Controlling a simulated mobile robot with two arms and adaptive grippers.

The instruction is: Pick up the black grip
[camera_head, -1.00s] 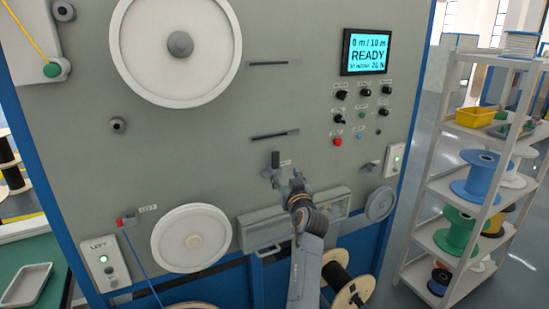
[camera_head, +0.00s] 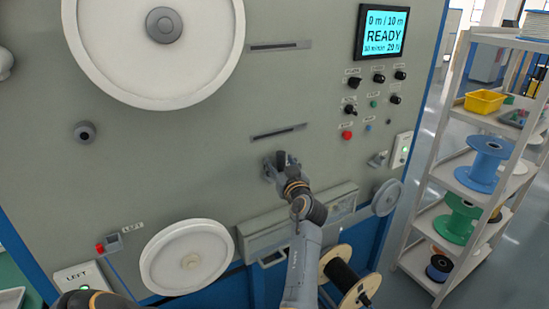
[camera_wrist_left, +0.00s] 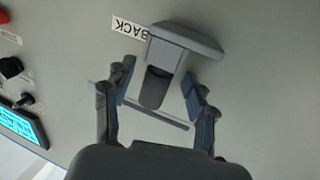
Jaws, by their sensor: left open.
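The black grip (camera_wrist_left: 154,90) is a short dark handle on a grey bracket (camera_wrist_left: 186,40), beside a label reading BACK, in the left wrist view. In the head view the grip (camera_head: 281,159) shows small on the machine's front panel, partly covered by my gripper. My left gripper (camera_wrist_left: 158,71) is open, with one finger on each side of the grip and a visible gap to each. In the head view the left gripper (camera_head: 275,169) is at the panel by the grip.
The panel carries a large white wheel (camera_head: 155,85), a smaller white wheel (camera_head: 186,257), a READY screen (camera_head: 387,33) and several knobs. A long grey ledge (camera_head: 270,232) sits below the gripper. A shelf rack (camera_head: 432,178) with spools stands at the right.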

